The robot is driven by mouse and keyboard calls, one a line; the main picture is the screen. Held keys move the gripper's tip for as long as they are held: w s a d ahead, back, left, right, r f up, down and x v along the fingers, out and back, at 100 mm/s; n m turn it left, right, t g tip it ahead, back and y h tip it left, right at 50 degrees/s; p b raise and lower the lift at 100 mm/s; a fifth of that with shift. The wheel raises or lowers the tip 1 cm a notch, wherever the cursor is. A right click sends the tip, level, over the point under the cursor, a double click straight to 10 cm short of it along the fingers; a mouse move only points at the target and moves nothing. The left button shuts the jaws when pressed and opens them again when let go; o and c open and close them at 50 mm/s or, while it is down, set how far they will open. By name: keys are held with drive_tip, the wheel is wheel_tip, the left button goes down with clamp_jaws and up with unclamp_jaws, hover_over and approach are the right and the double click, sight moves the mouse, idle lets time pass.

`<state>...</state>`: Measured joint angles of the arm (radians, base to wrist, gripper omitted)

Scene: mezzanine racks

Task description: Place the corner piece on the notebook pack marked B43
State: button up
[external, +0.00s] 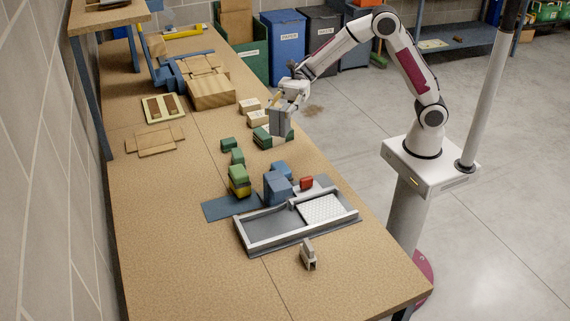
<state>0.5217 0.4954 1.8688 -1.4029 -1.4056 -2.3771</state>
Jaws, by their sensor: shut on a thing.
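My gripper (283,103) is shut on a grey angular piece (280,123), which appears to be the corner piece. It holds the piece upright near the right edge of the table. Two small cream-topped packs (249,105) (257,118) lie just left of it, with dark marks too small to read. A green pack with a pale side (262,136) sits at the lower left of the held piece, partly hidden by it. I cannot tell which pack is marked B43, nor whether the piece touches anything below.
Green blocks (237,156) and a green-on-yellow stack (239,180) stand nearer the camera. A cardboard box (211,93) stands farther back. The table's near left is clear.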

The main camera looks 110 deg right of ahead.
drive_tip(key=s+d+m+t+h, duration=0.2)
drive_tip(key=s+d+m+h, duration=0.15)
drive_tip(key=d, duration=0.85)
drive_tip(key=s+d+m+t+h, duration=0.2)
drive_tip(key=s+d+h, duration=0.15)
drive_tip(key=d, duration=0.85)
drive_tip(key=shift+n+y, duration=0.25)
drive_tip(key=shift+y, duration=0.05)
drive_tip(key=shift+s+d+f, duration=0.1)
drive_tip(key=shift+f, duration=2.4)
drive_tip(key=shift+f, duration=0.1)
wheel_tip(320, 180, down, 6)
drive_tip(key=shift+f, duration=1.95)
drive_tip(key=shift+f, duration=0.1)
